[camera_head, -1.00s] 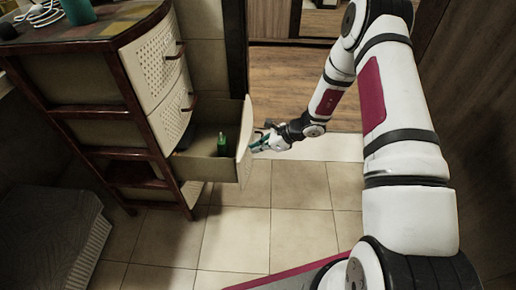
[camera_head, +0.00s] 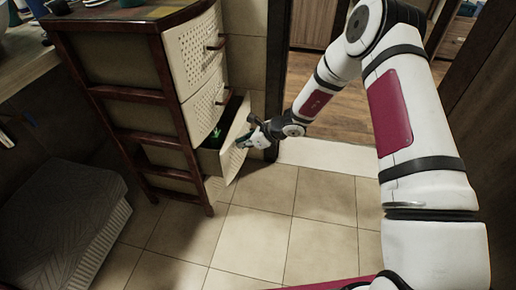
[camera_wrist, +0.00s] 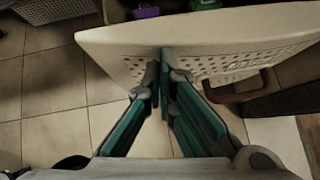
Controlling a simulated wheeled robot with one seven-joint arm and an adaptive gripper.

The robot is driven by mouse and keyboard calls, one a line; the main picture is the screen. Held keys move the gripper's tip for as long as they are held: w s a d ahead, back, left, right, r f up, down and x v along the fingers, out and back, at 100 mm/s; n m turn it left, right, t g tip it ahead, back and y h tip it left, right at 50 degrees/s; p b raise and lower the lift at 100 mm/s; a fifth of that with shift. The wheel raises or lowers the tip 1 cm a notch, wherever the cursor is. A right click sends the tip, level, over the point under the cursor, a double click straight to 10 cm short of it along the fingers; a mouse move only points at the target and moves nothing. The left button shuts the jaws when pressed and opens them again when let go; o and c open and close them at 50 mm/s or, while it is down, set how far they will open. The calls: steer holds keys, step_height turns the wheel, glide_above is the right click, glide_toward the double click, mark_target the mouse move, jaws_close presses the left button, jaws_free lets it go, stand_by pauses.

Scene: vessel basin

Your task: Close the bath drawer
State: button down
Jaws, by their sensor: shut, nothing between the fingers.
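The bath drawer (camera_head: 234,139) is the lowest opened drawer of a dark wood cabinet with cream perforated fronts (camera_head: 196,54). It stands partly out, with a small green item (camera_head: 216,131) inside. My gripper (camera_head: 243,141) is at the outer face of the drawer front. In the wrist view the drawer front (camera_wrist: 115,50) spans the upper part, and its dark red handle (camera_wrist: 243,90) is to the right of my fingers. My gripper (camera_wrist: 163,58) is shut and empty, its fingertips against or very near the front. Exact contact is hard to tell.
A grey padded block (camera_head: 60,215) lies on the floor at left. Tiled floor (camera_head: 255,235) is open in front of the cabinet. A doorway to a wood floor (camera_head: 340,105) is behind my arm. A purple item (camera_wrist: 146,12) also shows in the wrist view.

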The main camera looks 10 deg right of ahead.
steer(key=w+a+b, duration=0.1)
steer(key=w+a, duration=0.2)
steer(key=a, duration=0.6)
steer(key=shift+a+b, duration=0.2)
steer(key=shift+b, duration=0.15)
steer(key=shift+a+r, duration=0.1)
steer(key=shift+a, duration=0.05)
